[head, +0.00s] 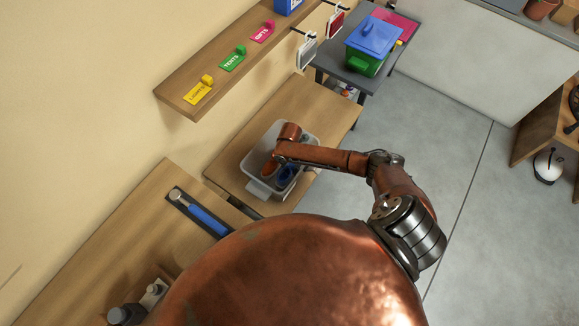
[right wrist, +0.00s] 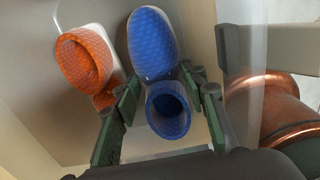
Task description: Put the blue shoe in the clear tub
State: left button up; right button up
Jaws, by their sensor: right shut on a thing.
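The clear tub (head: 258,188) stands on a wooden bench beside the wall, and my right arm reaches over it. My right gripper (right wrist: 168,98) is down at the tub with its fingers on either side of the blue shoe (right wrist: 168,112), shut on it. The blue shoe also shows within the tub's outline in the head view (head: 287,176). An orange shoe (right wrist: 82,60) lies beside the blue one, left of the fingers; whether the blue shoe touches the tub floor cannot be told. My left gripper is out of view.
A blue-handled tool (head: 208,219) lies in a dark tray on the nearer bench. A wall shelf (head: 187,107) with coloured tags runs above the tub's bench. A green box with a blue lid (head: 372,38) stands on the far table.

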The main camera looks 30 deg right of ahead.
jog(key=shift+f, duration=0.35)
jog(key=shift+f, duration=0.1)
jog(key=o, duration=1)
notch_tip(320, 180, up, 13)
jog(key=p, duration=0.2)
jog(key=shift+p, duration=0.3)
